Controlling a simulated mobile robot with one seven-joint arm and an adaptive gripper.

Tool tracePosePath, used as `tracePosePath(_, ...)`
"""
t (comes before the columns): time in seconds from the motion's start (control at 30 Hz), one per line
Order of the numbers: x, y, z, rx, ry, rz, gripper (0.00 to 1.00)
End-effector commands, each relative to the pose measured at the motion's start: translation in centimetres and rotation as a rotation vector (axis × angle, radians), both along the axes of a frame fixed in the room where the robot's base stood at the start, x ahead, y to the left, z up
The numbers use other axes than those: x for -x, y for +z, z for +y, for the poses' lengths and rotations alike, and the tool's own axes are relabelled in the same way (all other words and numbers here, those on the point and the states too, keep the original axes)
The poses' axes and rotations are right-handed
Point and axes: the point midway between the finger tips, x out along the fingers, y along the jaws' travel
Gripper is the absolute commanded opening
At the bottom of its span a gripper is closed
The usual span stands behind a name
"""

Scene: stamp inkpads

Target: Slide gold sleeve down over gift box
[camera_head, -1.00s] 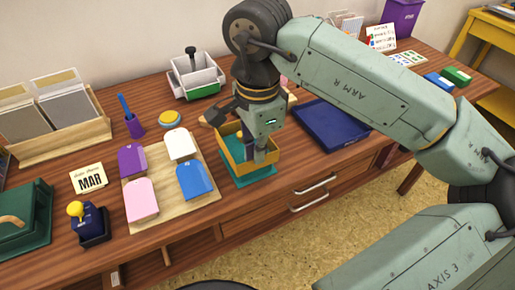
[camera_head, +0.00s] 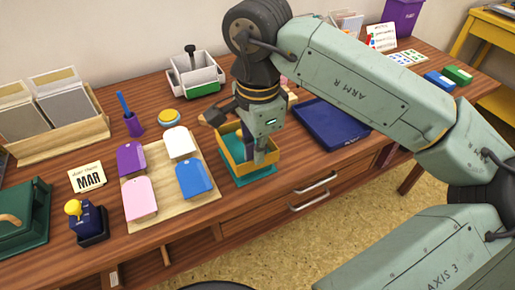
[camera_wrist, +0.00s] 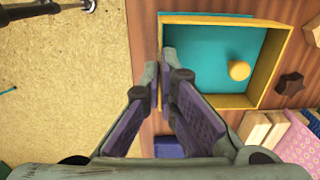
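The gold sleeve (camera_head: 236,168) is a square open frame near the front edge of the desk. It also shows in the wrist view (camera_wrist: 278,55). Teal surface, seemingly the gift box (camera_wrist: 205,45), shows inside the frame, with a round yellow knob (camera_wrist: 239,70) on it. Teal also shows below the sleeve in the head view (camera_head: 252,183). I cannot tell how far the sleeve sits down over the box. My gripper (camera_head: 261,158) points down at the sleeve's front wall. In the wrist view its fingertips (camera_wrist: 161,75) are close together on either side of that wall.
A wooden board (camera_head: 205,200) with coloured pads lies left of the sleeve. A blue tray (camera_head: 330,128) lies right. A white caddy (camera_head: 197,78) stands behind. In the wrist view, a dark star-shaped piece (camera_wrist: 290,84) and wooden blocks (camera_wrist: 253,128) are close to the sleeve.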

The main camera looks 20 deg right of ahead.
Motion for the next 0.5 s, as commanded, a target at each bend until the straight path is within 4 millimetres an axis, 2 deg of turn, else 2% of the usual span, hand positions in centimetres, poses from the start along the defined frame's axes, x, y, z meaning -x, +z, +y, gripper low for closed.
tracePosePath(0.5, -0.01, -0.69, 0.0, 0.0, 0.0, 0.0, 0.0)
